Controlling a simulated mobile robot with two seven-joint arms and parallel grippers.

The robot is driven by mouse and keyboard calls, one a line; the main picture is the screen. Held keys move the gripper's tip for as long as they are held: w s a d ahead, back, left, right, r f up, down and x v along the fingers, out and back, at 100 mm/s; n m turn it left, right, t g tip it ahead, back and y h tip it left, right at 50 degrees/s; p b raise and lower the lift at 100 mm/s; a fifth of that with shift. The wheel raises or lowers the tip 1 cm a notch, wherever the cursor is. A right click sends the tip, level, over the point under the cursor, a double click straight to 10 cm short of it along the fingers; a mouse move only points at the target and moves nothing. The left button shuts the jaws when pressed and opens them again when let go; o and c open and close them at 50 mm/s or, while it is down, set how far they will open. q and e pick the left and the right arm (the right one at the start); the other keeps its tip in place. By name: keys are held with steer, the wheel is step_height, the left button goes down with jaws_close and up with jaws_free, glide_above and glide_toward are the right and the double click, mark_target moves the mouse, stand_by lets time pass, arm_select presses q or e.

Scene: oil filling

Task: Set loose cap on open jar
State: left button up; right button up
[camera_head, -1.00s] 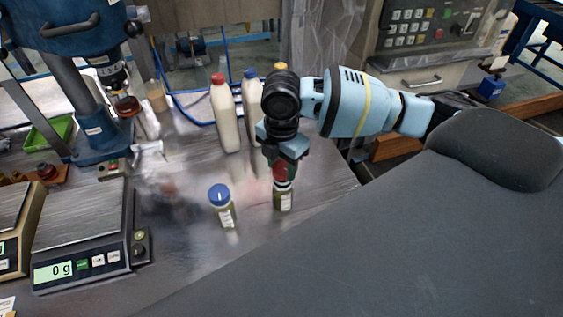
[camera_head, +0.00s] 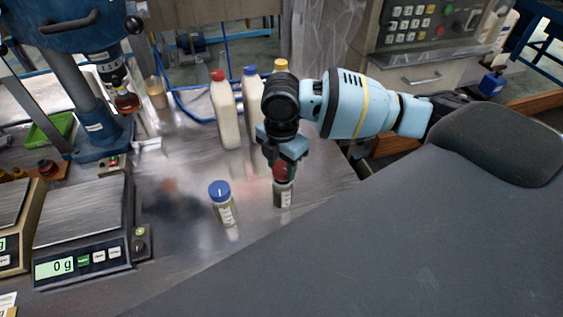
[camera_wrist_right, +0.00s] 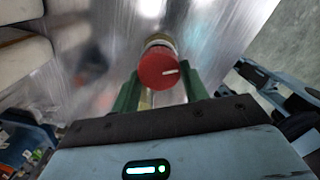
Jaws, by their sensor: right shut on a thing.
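A red cap (camera_head: 280,172) is between the fingers of my right gripper (camera_head: 281,166), which is shut on it. In the right wrist view the red cap (camera_wrist_right: 159,69) shows from above between the green fingers, with a pale line on its top. The jar (camera_head: 283,194), with a pale label and greenish contents, stands upright directly under the cap. The cap is at the jar's mouth; I cannot tell whether it is seated. A second jar with a blue cap (camera_head: 219,190) stands to the left. My left gripper is not in view.
Three white bottles stand behind, with red (camera_head: 218,76), blue and yellow caps. A scale (camera_head: 88,259) reading 0 g is at the left, beside another scale. A blue machine (camera_head: 96,137) stands at the back left. The metal table (camera_head: 178,238) is clear around the jars.

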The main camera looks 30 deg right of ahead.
steer(key=shift+f, duration=0.7)
stand_by(0.9)
steer(key=o, duration=1)
steer(key=shift+r, duration=0.1)
step_height(320, 180, up, 8)
steer(key=shift+f, duration=0.15)
steer(key=shift+s+f, duration=0.1)
